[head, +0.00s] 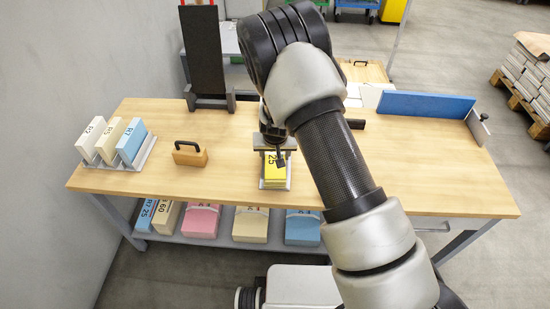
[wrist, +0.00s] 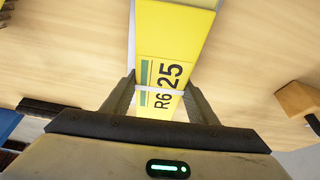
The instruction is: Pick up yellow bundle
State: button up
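The yellow bundle (head: 274,172) lies in a narrow grey holder on the front middle of the wooden table. Its top label reads 25, and R6 25 in the wrist view (wrist: 170,45), where a white strap crosses it. My gripper (head: 274,150) is directly over the bundle, pointing down. In the wrist view its two fingers (wrist: 160,90) stand on either side of the bundle, with the tips close to its edges. Whether they press on it is not clear. My gripper hides part of the bundle's far end in the head view.
A rack (head: 140,158) with white, cream and blue bundles stands at the table's left. A wooden block with a black handle (head: 190,154) sits between it and the yellow bundle. A blue panel (head: 425,104) stands at the back right. Pink, cream and blue bundles lie on the lower shelf (head: 180,239).

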aim_at(275, 153)
jog(key=shift+w, duration=0.1)
jog(key=c, duration=0.7)
jog(key=shift+r, duration=0.15)
notch_tip(275, 153, up, 10)
jog(key=shift+f+p, duration=0.1)
jog(key=shift+p, duration=1.1)
